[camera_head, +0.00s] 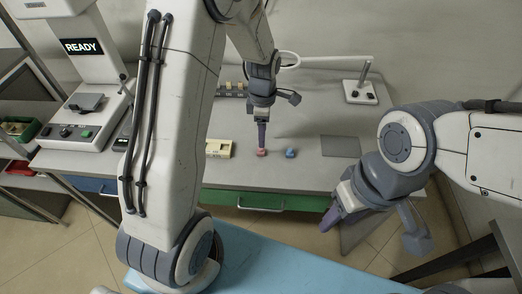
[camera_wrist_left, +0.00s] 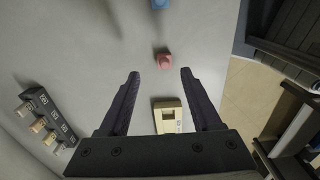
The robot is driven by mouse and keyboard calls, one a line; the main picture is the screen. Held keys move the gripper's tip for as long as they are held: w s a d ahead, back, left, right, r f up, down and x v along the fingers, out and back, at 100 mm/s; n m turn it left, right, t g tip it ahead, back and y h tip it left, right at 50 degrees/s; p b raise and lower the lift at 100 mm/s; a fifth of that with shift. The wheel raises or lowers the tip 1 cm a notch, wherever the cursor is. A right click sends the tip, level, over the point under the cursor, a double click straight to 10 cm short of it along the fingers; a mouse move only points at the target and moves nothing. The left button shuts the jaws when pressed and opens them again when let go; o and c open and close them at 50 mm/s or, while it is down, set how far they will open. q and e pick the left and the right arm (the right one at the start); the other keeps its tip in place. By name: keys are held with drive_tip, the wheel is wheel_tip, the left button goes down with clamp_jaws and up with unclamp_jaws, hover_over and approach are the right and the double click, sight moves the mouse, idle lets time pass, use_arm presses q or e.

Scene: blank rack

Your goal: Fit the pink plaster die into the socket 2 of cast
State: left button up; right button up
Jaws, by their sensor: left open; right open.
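The pink plaster die (camera_head: 262,152) sits on the grey bench. It also shows in the left wrist view (camera_wrist_left: 164,60), beyond and between my open fingertips. My left gripper (camera_head: 262,146) points down above the die and is open and empty; its fingers also show in the left wrist view (camera_wrist_left: 160,75). The cast (camera_head: 218,148) is a cream block on the bench, left of the die; it also shows in the left wrist view (camera_wrist_left: 168,115). Its sockets are too small to tell apart. My right gripper (camera_head: 334,218) is open and empty, in front of the bench at the right.
A blue die (camera_head: 291,153) stands right of the pink one. A dark rack with several labelled slots (camera_head: 232,90) stands at the back and shows in the left wrist view (camera_wrist_left: 47,118). A grey mat (camera_head: 340,146) and a lamp base (camera_head: 360,92) are at the right.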

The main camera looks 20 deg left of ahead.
sight(261, 150)
use_arm(q)
drive_tip(key=shift+s+f+p, duration=0.15)
drive_tip(key=shift+s+f, duration=0.05)
drive_tip(key=shift+f, duration=1.4)
drive_tip(key=shift+s+f+p, duration=0.15)
drive_tip(key=shift+s+f, duration=0.05)
drive_tip(key=shift+f, duration=1.35)
clamp_jaws()
